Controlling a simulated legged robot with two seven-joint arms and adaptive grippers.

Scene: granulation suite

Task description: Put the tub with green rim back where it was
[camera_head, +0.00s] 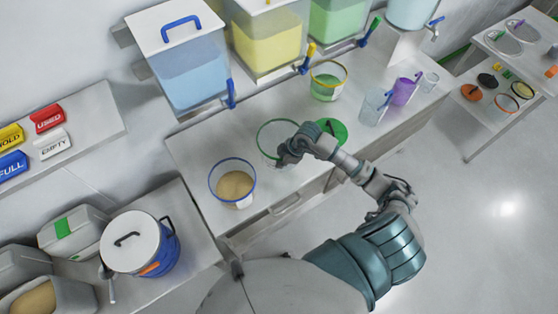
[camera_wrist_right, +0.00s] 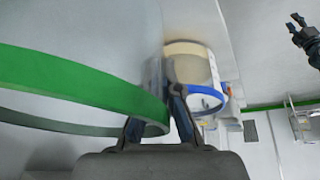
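The clear tub with green rim (camera_head: 262,128) is over the white bench, right of a blue-rimmed tub (camera_head: 237,163) with tan contents. It looks empty. My right gripper (camera_head: 284,158) is at its near right edge. In the right wrist view, the green rim (camera_wrist_right: 75,85) runs between the fingers of my right gripper (camera_wrist_right: 160,118), which appear closed on the tub wall. I cannot tell whether its base touches the bench. My left gripper (camera_wrist_right: 296,24) shows at the upper right of the wrist view, fingers apart and empty.
A green disc (camera_head: 338,126) lies right of the tub. A yellow-rimmed tub (camera_head: 326,89) with green contents stands behind. Clear and purple jugs (camera_head: 402,92) stand to the right. Bins with taps (camera_head: 190,70) line the back. A white-lidded blue pot (camera_head: 165,256) is at lower left.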

